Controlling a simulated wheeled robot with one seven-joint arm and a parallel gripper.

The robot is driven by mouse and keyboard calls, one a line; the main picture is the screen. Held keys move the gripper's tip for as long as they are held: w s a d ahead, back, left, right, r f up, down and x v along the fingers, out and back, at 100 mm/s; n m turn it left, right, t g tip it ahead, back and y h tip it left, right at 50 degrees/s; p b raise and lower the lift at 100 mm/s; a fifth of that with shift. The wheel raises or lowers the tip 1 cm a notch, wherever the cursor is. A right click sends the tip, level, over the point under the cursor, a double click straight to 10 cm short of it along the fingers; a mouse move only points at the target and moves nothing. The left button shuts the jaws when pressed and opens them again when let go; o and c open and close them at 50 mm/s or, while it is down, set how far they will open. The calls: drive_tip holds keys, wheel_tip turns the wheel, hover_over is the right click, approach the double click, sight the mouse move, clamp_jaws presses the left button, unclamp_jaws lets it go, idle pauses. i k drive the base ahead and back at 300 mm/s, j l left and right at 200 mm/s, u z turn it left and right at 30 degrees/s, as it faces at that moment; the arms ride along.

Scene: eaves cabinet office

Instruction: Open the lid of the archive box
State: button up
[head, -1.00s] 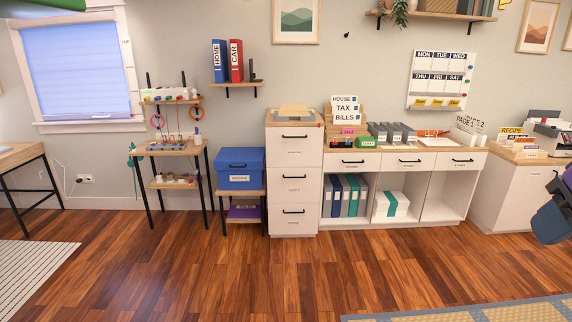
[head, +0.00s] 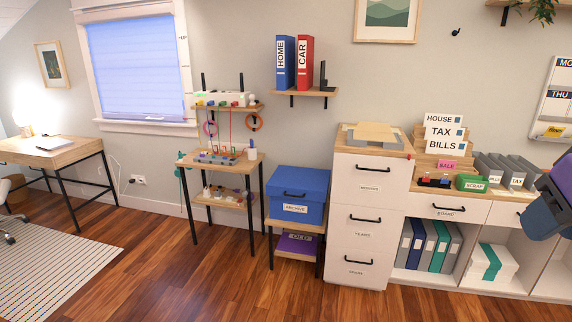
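The archive box (head: 296,209) is a blue box with a white ARCHIVE label and a dark handle. It stands on the upper shelf of a small wooden stand (head: 283,225) with black legs, left of the white drawer cabinet. Its blue lid (head: 301,179) is closed on top. My gripper (head: 552,208) shows only in part at the right edge, far from the box. Its fingers cannot be made out.
The white drawer cabinet (head: 368,228) stands right beside the box stand. A wooden shelf table (head: 228,167) with small items is to its left. A wall shelf (head: 302,91) with binders hangs above. The wooden floor (head: 220,285) in front is clear.

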sight(288, 181)
drive_tip(key=i+j+u, duration=0.15)
drive_tip(key=i+u, duration=0.35)
drive_tip(key=i+l+u, duration=0.1)
drive_tip(key=i+u, duration=0.4)
drive_tip(key=i, duration=0.25)
drive_tip(key=i+j+z, duration=0.7)
drive_tip(key=i+j, duration=0.35)
drive_tip(key=i+j+z, duration=0.2)
drive_tip(key=j, duration=0.15)
drive_tip(key=i+j+z, duration=0.15)
drive_tip(key=j, duration=0.2)
drive_tip(key=j+z, duration=0.2)
drive_tip(key=j, duration=0.15)
drive_tip(key=i+j+z, duration=0.2)
drive_tip(key=j, duration=0.25)
drive_tip(key=k+l, duration=0.05)
